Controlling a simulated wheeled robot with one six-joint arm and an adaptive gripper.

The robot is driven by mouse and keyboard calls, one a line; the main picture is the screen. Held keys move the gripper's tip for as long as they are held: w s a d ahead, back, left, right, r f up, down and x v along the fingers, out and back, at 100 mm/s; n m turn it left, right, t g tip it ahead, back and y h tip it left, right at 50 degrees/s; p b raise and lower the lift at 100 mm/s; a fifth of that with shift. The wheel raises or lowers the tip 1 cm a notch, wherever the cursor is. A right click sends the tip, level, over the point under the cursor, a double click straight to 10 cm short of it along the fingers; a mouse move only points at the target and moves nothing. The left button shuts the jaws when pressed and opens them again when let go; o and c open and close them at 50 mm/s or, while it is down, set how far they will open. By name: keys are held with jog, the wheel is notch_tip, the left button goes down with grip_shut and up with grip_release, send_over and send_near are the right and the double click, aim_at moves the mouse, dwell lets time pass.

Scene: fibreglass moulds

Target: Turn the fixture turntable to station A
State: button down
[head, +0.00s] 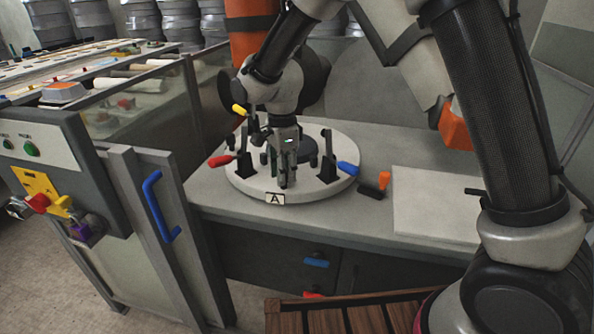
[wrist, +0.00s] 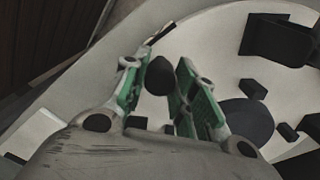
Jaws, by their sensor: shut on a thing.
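The fixture turntable (head: 323,188) is a round, pale disc on the grey bench, carrying black toggle clamps with red (head: 221,160), blue (head: 348,168) and yellow (head: 239,109) handles. A white label "A" (head: 275,198) sits at its front edge. My gripper (head: 287,182) reaches down over the front part of the disc, just behind the label. In the wrist view, its green-padded fingers stand on both sides of a dark round peg (wrist: 159,76) near the disc's rim. The disc (wrist: 200,35) also shows there. The fingers hide the peg in the head view.
A dark block with an orange handle (head: 376,186) lies right of the turntable. A pale flat sheet (head: 432,203) covers the bench further right. A glass-sided machine with a control panel (head: 35,150) and a blue door handle (head: 158,205) stands at the left.

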jog(key=shift+w+a+m, duration=0.2)
jog(key=shift+a+m, duration=0.2)
jog(key=shift+a, duration=0.35)
jog(key=c, duration=1.1)
grip_release()
jog(key=shift+a, duration=0.1)
jog(key=shift+c, duration=0.2)
notch_tip(320, 180, up, 12)
